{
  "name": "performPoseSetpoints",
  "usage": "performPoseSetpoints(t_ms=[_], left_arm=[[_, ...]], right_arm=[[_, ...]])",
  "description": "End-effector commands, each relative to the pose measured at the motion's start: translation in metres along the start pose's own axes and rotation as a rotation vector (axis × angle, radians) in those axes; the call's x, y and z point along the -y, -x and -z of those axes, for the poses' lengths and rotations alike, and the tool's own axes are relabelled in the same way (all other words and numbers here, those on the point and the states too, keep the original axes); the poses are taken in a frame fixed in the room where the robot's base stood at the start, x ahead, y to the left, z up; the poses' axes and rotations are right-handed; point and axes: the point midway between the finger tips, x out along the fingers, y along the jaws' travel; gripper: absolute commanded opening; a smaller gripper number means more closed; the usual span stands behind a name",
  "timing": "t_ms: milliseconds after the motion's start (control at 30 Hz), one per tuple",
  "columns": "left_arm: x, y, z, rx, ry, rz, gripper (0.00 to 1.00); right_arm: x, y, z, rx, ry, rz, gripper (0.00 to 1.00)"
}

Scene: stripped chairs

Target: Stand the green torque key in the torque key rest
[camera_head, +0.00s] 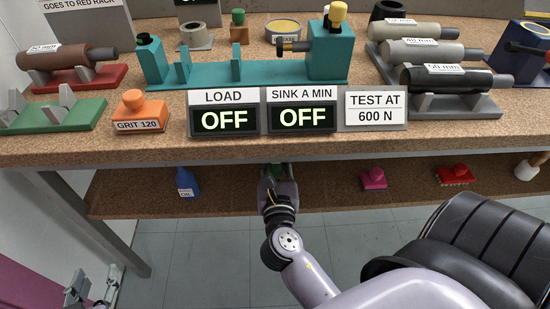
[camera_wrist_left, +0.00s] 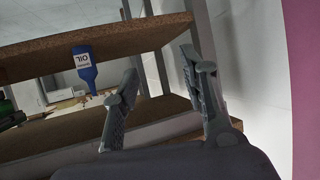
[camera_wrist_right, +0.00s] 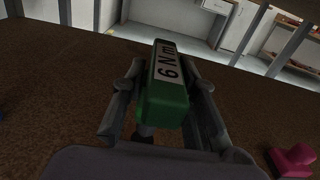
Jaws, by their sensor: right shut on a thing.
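The green torque key (camera_wrist_right: 165,105), labelled "6 N m", is between the fingers of my right gripper (camera_wrist_right: 165,95), which is shut on it. In the head view my right gripper (camera_head: 277,180) is at the lower shelf, under the bench top's front edge, with a bit of the green key (camera_head: 276,170) showing. Whether the key touches the shelf is hard to tell. My left gripper (camera_head: 94,287) is low at the left, away from the bench; in its wrist view (camera_wrist_left: 160,65) it is open and empty. I cannot pick out the torque key rest for certain.
On the lower shelf (camera_head: 330,192) are a blue oil bottle (camera_head: 187,182), a pink knobbed item (camera_head: 373,178) and a red brush (camera_head: 454,175). The bench top (camera_head: 230,150) above holds OFF displays (camera_head: 225,120), an orange grit block (camera_head: 140,112) and a teal fixture (camera_head: 270,72). A black chair seat (camera_head: 470,250) stands at right.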

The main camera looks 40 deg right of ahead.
Motion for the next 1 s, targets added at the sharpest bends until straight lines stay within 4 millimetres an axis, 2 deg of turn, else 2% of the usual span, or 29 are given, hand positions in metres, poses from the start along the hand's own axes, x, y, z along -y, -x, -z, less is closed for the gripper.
performPoseSetpoints(t_ms=[433, 1000], left_arm=[[0.000, 0.000, -0.001, 0.006, 0.000, 0.000, 0.40], [0.003, 0.004, -0.019, 0.097, 0.002, 0.006, 0.40]], right_arm=[[0.000, 0.000, -0.001, 0.002, 0.000, 0.000, 0.00], [0.000, 0.000, -0.001, 0.001, 0.000, 0.000, 0.00]])
